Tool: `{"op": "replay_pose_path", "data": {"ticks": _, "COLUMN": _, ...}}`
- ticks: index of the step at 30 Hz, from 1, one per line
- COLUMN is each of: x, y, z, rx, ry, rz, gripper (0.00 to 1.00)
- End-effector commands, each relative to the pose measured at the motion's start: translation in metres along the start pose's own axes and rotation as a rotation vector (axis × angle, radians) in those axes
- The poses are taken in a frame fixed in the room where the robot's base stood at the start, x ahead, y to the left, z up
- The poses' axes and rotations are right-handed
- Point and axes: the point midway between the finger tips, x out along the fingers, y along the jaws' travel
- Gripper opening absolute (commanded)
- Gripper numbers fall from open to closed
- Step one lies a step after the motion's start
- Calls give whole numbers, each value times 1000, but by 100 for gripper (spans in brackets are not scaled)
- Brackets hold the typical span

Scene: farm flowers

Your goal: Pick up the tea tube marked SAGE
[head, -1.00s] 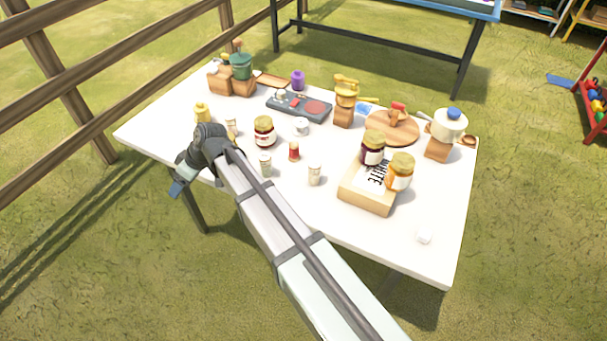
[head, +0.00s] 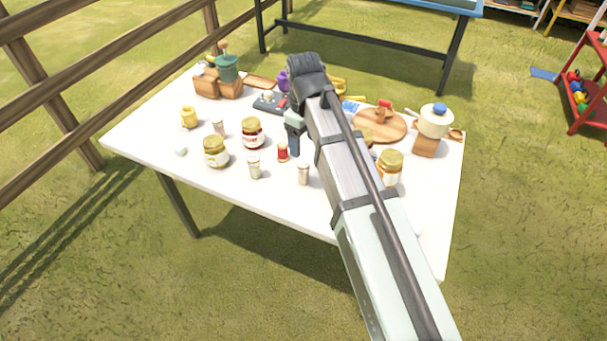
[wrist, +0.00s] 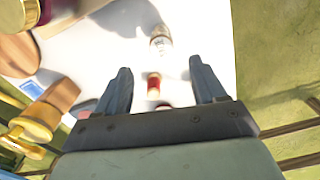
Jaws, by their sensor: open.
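Several small tubes or shakers stand on the white table. One is red with a pale cap (head: 282,152). Pale ones stand at the front (head: 254,168), to its right (head: 303,174) and further left (head: 218,128). No label is readable, so I cannot tell which is marked SAGE. My gripper (head: 293,143) is open, with its dark fingers pointing down near the red tube. In the wrist view, the red tube (wrist: 153,86) appears between the spread fingers (wrist: 160,70), with no visible contact. A pale tube (wrist: 160,40) lies beyond the fingertips.
Another jar (head: 390,168) stands right of my arm. A round wooden board (head: 380,126) is at the back right.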

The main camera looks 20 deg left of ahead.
Motion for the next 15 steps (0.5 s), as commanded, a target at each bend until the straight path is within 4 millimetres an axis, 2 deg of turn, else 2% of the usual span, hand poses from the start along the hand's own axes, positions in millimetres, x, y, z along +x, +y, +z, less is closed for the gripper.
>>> {"op": "replay_pose_path", "data": {"ticks": 9, "x": 47, "y": -1, "z": 0, "rx": -2, "ry": 0, "rz": -2, "gripper": 70}}
{"op": "replay_pose_path", "data": {"ticks": 15, "x": 64, "y": -1, "z": 0, "rx": -2, "ry": 2, "rz": -1, "gripper": 70}}
